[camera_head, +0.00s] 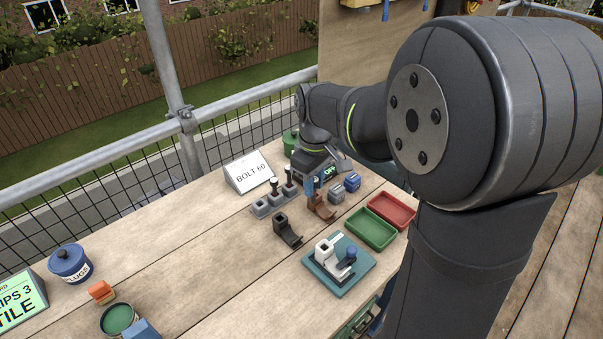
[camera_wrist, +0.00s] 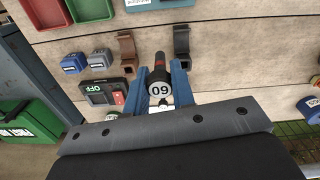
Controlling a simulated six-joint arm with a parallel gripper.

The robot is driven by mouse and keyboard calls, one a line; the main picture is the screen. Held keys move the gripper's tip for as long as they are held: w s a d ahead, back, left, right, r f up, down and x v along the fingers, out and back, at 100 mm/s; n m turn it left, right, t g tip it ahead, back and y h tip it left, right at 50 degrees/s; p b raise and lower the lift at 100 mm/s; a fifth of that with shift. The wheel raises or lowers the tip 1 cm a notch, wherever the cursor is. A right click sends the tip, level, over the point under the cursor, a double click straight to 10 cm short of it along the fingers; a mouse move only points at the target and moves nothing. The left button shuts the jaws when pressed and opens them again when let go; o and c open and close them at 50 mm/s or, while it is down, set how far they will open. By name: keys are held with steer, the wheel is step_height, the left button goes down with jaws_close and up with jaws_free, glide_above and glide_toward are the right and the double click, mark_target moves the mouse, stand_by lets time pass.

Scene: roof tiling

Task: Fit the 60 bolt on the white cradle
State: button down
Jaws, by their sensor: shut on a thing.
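My gripper (camera_wrist: 160,88) is shut on the 60 bolt (camera_wrist: 158,68), between its two blue fingers in the wrist view. In the head view my gripper (camera_head: 311,187) is beside the brown cradle (camera_head: 321,208); the bolt cannot be made out there. The white cradle (camera_head: 325,252) stands on a teal plate (camera_head: 352,276) at the front, with a blue knob (camera_head: 350,253) beside it. My gripper is behind it, well apart. Only the plate's edge (camera_wrist: 150,6) shows in the wrist view.
A dark cradle (camera_head: 287,232) lies left of the brown one. Grey holders (camera_head: 262,208) with upright bolts stand before the BOLT 60 sign (camera_head: 249,172). Green (camera_head: 371,230) and red (camera_head: 392,211) trays lie right. Small blue-grey blocks (camera_head: 351,182) sit nearby.

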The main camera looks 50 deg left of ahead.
steer(key=s+d+r, duration=0.1)
steer(key=s+d, duration=0.2)
steer(key=d, duration=0.5)
steer(key=shift+s+a+f, duration=0.1)
steer(key=shift+a+f, duration=0.05)
steer(key=shift+f, duration=4.85)
steer(key=shift+f, duration=0.5)
steer(key=c, duration=1.1)
jaws_free()
steer(key=shift+c, duration=0.2)
steer(key=shift+r, duration=0.1)
step_height(320, 180, up, 7)
steer(key=shift+f, duration=0.25)
steer(key=shift+f, duration=3.4)
